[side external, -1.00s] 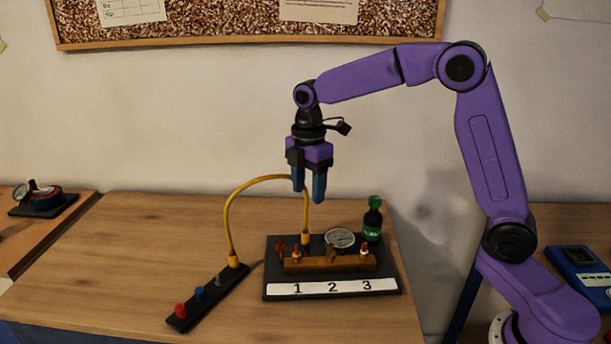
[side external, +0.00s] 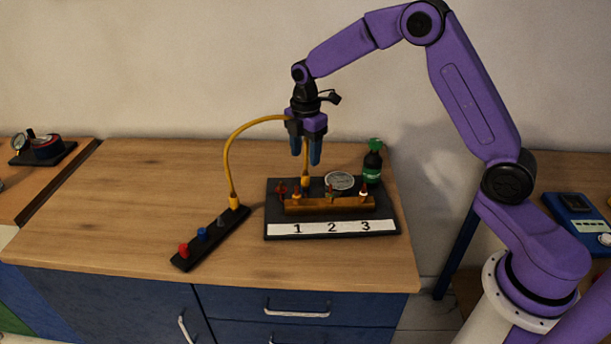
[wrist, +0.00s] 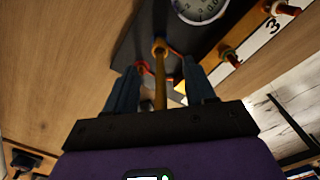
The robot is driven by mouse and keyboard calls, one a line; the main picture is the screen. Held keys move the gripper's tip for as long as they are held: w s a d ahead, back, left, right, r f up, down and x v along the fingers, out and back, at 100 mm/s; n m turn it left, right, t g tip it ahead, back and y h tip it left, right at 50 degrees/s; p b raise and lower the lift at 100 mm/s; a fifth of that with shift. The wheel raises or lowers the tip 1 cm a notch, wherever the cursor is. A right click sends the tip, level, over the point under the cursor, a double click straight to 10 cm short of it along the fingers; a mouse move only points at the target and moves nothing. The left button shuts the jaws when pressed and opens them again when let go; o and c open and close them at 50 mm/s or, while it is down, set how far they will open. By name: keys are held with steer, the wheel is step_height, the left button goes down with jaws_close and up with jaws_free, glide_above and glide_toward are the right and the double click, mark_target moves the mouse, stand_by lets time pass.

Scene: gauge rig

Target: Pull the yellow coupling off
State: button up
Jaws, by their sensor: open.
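A yellow hose (side external: 240,137) arches from a yellow coupling (side external: 234,203) on a black strip (side external: 190,256) to another yellow coupling (side external: 305,182) on the black gauge board (side external: 385,224). My gripper (side external: 305,160) points down just above the board's coupling, its blue fingers apart. In the wrist view, the hose runs between the open fingers of my gripper (wrist: 160,82), and the board's coupling (wrist: 159,48) shows beyond the fingertips. The fingers appear clear of the coupling.
A brass manifold (side external: 315,205) with several red-topped fittings stands in front of the coupling. A round gauge (side external: 340,181) and a green-capped bottle (side external: 373,162) are to the right. The strip carries red and blue knobs. The wooden table (side external: 120,215) is clear at left.

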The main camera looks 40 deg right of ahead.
mark_target(306, 169)
step_height(306, 169, down, 8)
steer(key=shift+f, duration=0.1)
stand_by(0.4)
jaws_close()
